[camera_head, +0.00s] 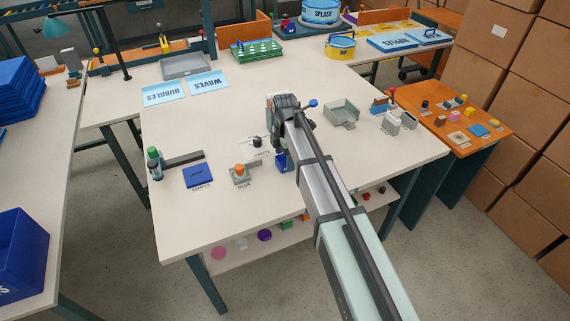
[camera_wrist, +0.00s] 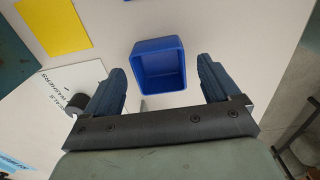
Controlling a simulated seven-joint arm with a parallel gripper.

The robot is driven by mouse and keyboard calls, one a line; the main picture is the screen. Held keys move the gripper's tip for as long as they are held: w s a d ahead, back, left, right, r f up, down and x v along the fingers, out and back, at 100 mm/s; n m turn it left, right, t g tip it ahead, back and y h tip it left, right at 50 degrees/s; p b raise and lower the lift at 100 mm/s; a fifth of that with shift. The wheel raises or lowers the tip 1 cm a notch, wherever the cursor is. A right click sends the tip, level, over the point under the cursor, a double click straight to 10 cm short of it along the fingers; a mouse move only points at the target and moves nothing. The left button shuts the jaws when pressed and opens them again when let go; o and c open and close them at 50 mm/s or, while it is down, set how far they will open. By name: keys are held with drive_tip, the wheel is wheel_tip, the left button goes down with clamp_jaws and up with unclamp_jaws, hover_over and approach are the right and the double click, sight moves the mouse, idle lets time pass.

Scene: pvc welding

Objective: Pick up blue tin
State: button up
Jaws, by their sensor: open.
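The blue tin (camera_wrist: 160,87) is an open-topped, square-looking box standing on the pale table top in the wrist view. It looks empty. My gripper (camera_wrist: 162,66) is open, with one dark blue finger on each side of the tin in the picture. Gaps show on both sides and neither finger visibly touches it. In the head view my arm hides most of this spot. A small blue patch (camera_head: 281,161) beside the arm may be the tin.
A white labelled sheet with a black round piece (camera_wrist: 86,100) lies left of my gripper, and a yellow card (camera_wrist: 54,27) lies beyond. In the head view, a blue pad (camera_head: 198,175), an orange-topped grey block (camera_head: 240,175) and a grey tray (camera_head: 341,112) stand around my arm.

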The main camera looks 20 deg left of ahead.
wheel_tip(320, 180, down, 2)
drive_tip(key=shift+f, duration=0.1)
drive_tip(key=c, duration=1.1)
